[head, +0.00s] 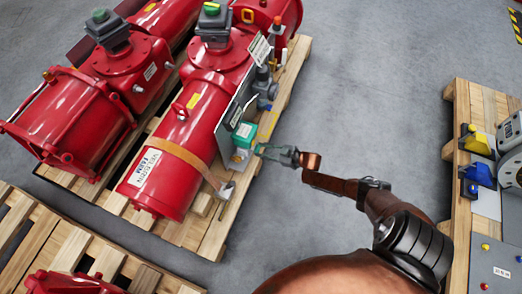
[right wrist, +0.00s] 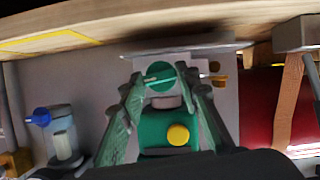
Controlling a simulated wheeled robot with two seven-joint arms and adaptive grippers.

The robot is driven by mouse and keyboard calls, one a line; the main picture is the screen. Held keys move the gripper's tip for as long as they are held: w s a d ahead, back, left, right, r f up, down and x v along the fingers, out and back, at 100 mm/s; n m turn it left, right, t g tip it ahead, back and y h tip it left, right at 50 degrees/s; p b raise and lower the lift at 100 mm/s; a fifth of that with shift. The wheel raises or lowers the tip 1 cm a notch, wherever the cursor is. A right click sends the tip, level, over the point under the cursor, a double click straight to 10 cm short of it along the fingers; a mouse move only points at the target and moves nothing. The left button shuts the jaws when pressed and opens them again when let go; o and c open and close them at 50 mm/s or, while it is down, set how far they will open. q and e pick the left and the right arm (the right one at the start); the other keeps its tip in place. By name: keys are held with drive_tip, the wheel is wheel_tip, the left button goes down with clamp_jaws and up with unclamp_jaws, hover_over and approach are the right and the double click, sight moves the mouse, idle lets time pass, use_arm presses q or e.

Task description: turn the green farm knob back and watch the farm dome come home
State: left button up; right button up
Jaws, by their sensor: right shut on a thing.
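The green knob (right wrist: 160,76) shows in the right wrist view, round with a pale line across its face. It sits on a green box (right wrist: 165,128) with a yellow button; the box (head: 243,136) also shows in the head view, on the side of a red actuator (head: 184,130). My right gripper (head: 259,149) reaches it from the right. In the right wrist view its fingers (right wrist: 165,85) are shut on the knob, one on each side. A dome with a green top (head: 211,9) stands on the actuator; I cannot tell if it is the farm dome. My left gripper is not in view.
The actuators lie on wooden pallets (head: 222,232). A second red actuator (head: 85,125) with a green-topped box (head: 101,16) is at the left. Another pallet (head: 457,130) with yellow and blue parts is at the right. Grey floor between them is clear. A blue-handled valve (right wrist: 40,117) is beside the knob.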

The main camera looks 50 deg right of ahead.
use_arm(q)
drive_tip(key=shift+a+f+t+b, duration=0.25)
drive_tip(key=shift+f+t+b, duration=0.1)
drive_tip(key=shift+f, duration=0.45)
use_arm(e)
drive_tip(key=shift+f+m+y, duration=0.1)
drive_tip(key=shift+m+y, duration=0.3)
drive_tip(key=shift+m, duration=0.2)
drive_tip(key=shift+d, duration=0.1)
